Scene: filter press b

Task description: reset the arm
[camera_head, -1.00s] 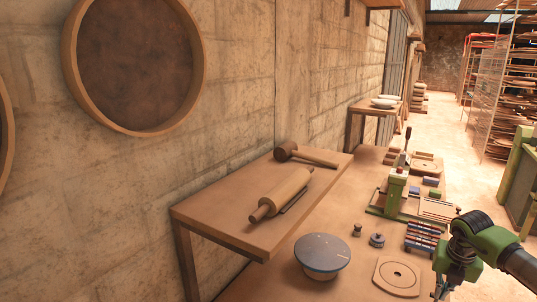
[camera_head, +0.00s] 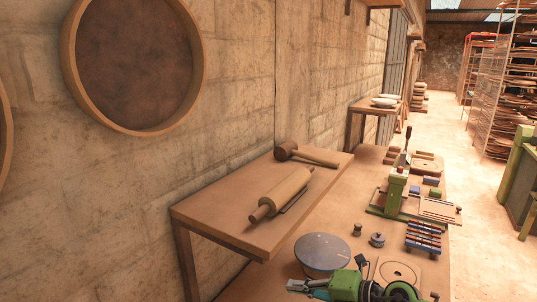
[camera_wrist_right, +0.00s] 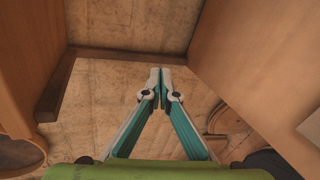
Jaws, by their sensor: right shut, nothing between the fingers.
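My right gripper (camera_head: 298,286) is at the bottom of the head view, in front of the near edge of a round grey-topped disc stand (camera_head: 322,250). In the right wrist view my right gripper (camera_wrist_right: 160,74) shows its two teal fingers with the tips together and nothing between them. My green and dark right wrist reaches in over the workbench from the bottom right and partly covers a square plate with a ring (camera_head: 400,270). My left gripper is not in the head view.
A raised wooden shelf (camera_head: 240,215) holds a rolling pin (camera_head: 280,194) and a mallet (camera_head: 305,154). On the bench (camera_head: 345,228) are a green press (camera_head: 396,190), a blue-and-red block rack (camera_head: 424,238) and two small weights (camera_head: 377,240). A stone wall stands left.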

